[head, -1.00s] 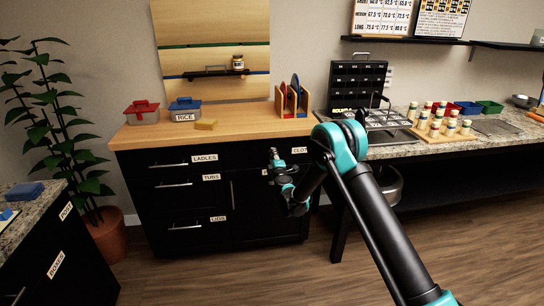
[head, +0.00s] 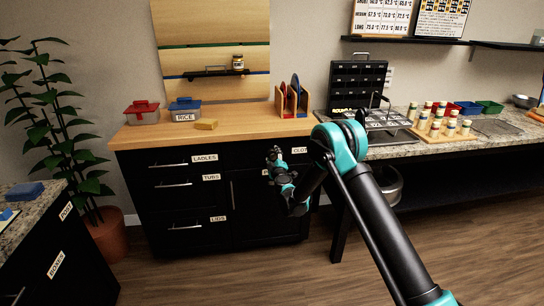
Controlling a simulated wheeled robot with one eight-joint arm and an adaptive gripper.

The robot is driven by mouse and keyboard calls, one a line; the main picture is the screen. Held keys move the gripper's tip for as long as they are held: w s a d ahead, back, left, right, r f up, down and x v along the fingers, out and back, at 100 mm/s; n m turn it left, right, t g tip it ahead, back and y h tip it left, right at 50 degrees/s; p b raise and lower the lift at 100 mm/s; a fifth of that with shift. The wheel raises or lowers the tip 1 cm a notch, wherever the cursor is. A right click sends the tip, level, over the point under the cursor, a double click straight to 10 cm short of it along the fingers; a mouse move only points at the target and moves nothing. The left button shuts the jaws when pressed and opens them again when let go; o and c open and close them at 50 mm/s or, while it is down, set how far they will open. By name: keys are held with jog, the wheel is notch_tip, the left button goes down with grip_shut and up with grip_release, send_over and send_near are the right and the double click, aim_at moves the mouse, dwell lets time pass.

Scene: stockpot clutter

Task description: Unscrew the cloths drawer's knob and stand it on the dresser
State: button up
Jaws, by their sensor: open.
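The black dresser (head: 205,240) has a wooden top (head: 235,130) and stands against the back wall. The cloths drawer (head: 252,157) is at its upper right, with a partly covered label reading "CLOT" (head: 299,150). My gripper (head: 274,153) is small in the head view, in front of that drawer front and just left of the label, with my arm reaching in from the right. The knob does not show; my gripper and arm cover part of the drawer front. I see nothing held between the fingers.
On the dresser top are a red-lidded container (head: 141,112), a blue-lidded rice container (head: 185,109), a yellow sponge (head: 206,124) and a wooden rack (head: 292,101). The front middle of the top is clear. A stone counter (head: 410,148) with jars stands right; a potted plant (head: 104,235) stands left.

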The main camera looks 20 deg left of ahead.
jog(key=m, duration=1.3)
jog(key=shift+m, duration=0.4)
grip_shut()
jog(key=shift+n, duration=0.6)
jog(key=shift+s, duration=0.15)
jog(key=shift+s+d, duration=0.25)
jog(key=shift+s, duration=0.05)
jog(key=shift+s+d, duration=0.25)
jog(key=shift+s, duration=0.15)
